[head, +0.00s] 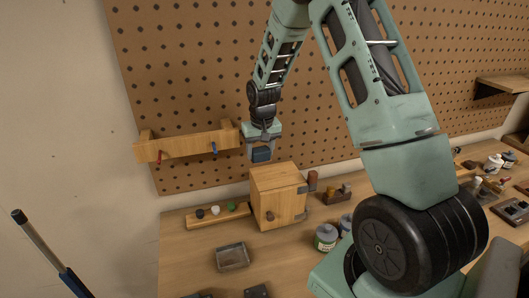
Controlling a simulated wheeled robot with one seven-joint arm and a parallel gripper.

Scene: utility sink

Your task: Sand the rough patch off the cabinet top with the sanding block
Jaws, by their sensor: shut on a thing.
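The small wooden cabinet (281,208) stands on the workbench against the pegboard. Its light wood top (275,178) faces up, and I cannot make out a rough patch on it at this size. My gripper (262,146) points down and is shut on a dark blue block, the sanding block (261,155). The block hangs near the back left of the cabinet top in the picture and appears a little above it, apart from the wood. The fingertips are too small to see clearly.
A wooden rack (190,146) with a red and a blue tool is on the pegboard, left of my gripper. A strip with small knobs (217,214) lies left of the cabinet. A grey tray (232,257) sits in front. Jars (326,237) stand to the right.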

